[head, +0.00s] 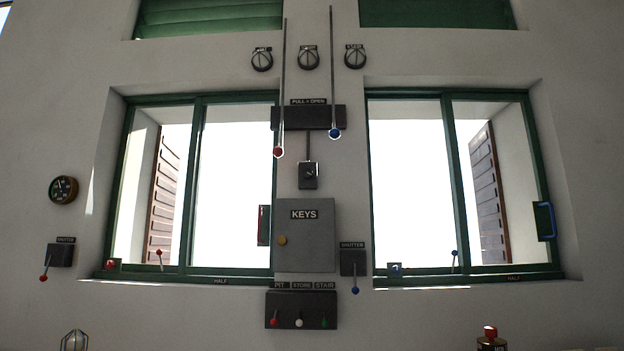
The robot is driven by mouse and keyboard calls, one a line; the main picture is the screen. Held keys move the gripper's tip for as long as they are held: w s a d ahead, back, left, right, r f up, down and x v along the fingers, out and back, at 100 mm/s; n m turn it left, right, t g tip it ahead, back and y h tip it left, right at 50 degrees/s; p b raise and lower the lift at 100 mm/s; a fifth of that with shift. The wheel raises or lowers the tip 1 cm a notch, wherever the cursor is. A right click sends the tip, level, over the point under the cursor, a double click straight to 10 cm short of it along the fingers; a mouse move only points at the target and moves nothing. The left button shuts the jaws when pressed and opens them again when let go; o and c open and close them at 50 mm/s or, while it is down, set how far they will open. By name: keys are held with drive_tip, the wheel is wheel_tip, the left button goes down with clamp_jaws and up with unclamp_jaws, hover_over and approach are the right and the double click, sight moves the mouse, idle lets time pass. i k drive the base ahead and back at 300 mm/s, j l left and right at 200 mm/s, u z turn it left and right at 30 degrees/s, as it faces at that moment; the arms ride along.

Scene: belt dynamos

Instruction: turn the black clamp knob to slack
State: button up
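I see no knob that I can identify for sure as the black clamp knob, and no readable "slack" mark. Three round black knobs sit in a row high on the wall: a left knob (262,61), a middle knob (308,59) and a right knob (355,58). Each has a small label above it, too small to read surely. My gripper is not in view.
A grey "KEYS" cabinet (305,245) is between two green-framed windows. Rods with a red ball (278,152) and a blue ball (334,133) hang before the wall. Shutter levers flank it, and a three-lever panel (300,310) is below. A red-topped can (491,341) stands lower right.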

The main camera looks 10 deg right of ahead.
sight(307, 173)
drive_tip(key=i+j, duration=0.1)
drive_tip(key=i, duration=0.5)
drive_tip(key=i+j+z, duration=0.1)
drive_tip(key=j, duration=0.25)
drive_tip(key=i+j+z, duration=0.15)
drive_tip(key=i+j, duration=0.15)
drive_tip(key=i+j+z, duration=0.1)
drive_tip(key=j, duration=0.3)
drive_tip(key=i+j+z, duration=0.15)
drive_tip(key=j, duration=0.25)
drive_tip(key=i, duration=0.05)
